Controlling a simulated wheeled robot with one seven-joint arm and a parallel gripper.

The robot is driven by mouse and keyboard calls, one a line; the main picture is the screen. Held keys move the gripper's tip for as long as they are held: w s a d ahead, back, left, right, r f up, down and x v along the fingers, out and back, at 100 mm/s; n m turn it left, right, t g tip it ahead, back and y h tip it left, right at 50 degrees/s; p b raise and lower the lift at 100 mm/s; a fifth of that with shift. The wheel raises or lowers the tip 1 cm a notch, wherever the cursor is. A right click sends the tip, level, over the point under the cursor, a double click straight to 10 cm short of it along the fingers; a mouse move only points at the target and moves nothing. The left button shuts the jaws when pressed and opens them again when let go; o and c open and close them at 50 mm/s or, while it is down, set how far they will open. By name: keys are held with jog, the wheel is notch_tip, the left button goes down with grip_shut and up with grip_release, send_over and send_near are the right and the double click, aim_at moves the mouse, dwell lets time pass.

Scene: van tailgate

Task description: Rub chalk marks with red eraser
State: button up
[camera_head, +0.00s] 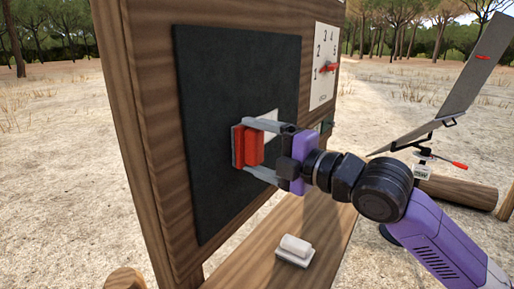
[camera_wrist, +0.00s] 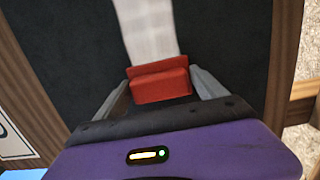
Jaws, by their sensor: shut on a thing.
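The red eraser (camera_head: 248,147) is held between the fingers of my gripper (camera_head: 262,150), its face at or very near the blackboard (camera_head: 215,90). I cannot tell for sure whether it touches. In the wrist view the red eraser (camera_wrist: 160,80) sits between the fingertips of my gripper (camera_wrist: 162,86). A pale chalk patch (camera_head: 268,120) shows on the board just behind and right of the eraser. In the wrist view the chalk patch (camera_wrist: 147,30) is a whitish band running up from the eraser. Part of the patch is hidden by the eraser and gripper.
A white eraser-like block (camera_head: 294,250) lies on the wooden ledge (camera_head: 240,262) below the board. A white dial panel (camera_head: 325,65) with numbers and a red pointer is right of the board. A tilted grey panel (camera_head: 450,90) and logs (camera_head: 460,190) stand farther right.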

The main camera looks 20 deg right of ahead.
jog(key=shift+w+d+f+b, duration=0.15)
jog(key=shift+w+d+b, duration=0.1)
jog(key=shift+d+b, duration=0.25)
jog(key=w+d+b, duration=0.5)
jog(key=d+b, duration=0.1)
jog(key=d, duration=0.1)
jog(key=shift+w+d+b, duration=0.15)
jog(key=shift+w+b, duration=0.05)
jog(key=shift+b, duration=0.15)
jog(key=shift+w+d+b, duration=0.9)
jog(key=shift+w+d, duration=0.15)
jog(key=shift+d, duration=0.2)
jog(key=w+d+b, duration=0.1)
jog(key=d+b, duration=0.1)
jog(key=shift+w+d, duration=0.35)
jog(key=shift+w, duration=0.05)
